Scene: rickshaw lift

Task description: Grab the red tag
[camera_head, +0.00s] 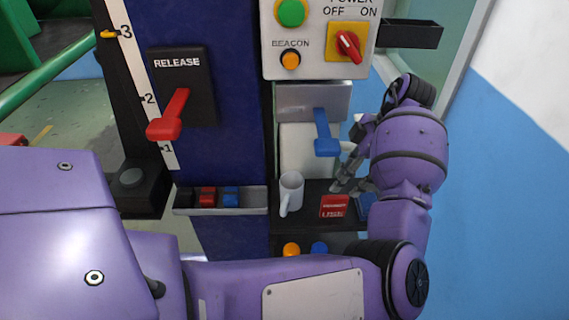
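A red tag (334,206) with white lettering lies on a dark shelf (310,217), to the right of a white mug. My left arm comes in from the left, bends at the lower right and reaches up. Its gripper (346,188) is just above and slightly right of the red tag, with fingers pointing down-left. The fingers look apart with nothing between them, and they do not appear to touch the tag. A blue tag (367,205) lies to the right, partly hidden by my arm. My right gripper is not in view.
The white mug (291,192) stands close left of the tag. A blue lever (325,134) juts out above the shelf. A red release lever (170,116) and a small tray (250,198) with red and blue pieces are left. A blue-white wall (500,190) is right.

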